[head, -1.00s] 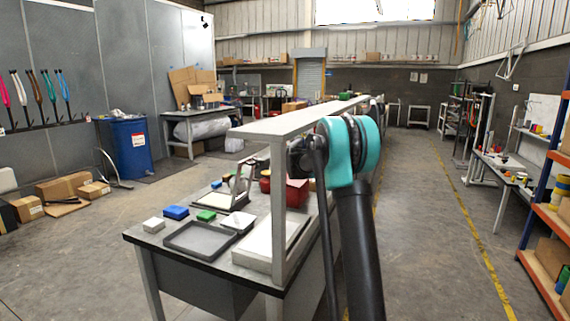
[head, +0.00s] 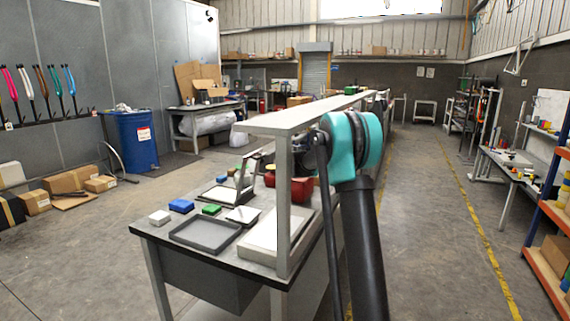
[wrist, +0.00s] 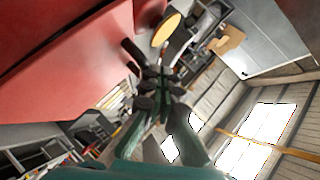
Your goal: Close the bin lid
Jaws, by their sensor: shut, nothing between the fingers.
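A red bin (head: 292,190) stands on the grey workbench, partly hidden behind the shelf post and my arm. Its lid position is not clear in the head view. In the wrist view, large smooth red surfaces (wrist: 75,75) fill the upper left, close to my gripper; I cannot tell which part is lid and which is body. My gripper (wrist: 155,86) shows dark finger pads drawn together with nothing between them. It is beside the red surface; whether it touches is unclear. In the head view my gripper is not clearly visible behind my arm.
A blue barrel (head: 133,142) stands left.

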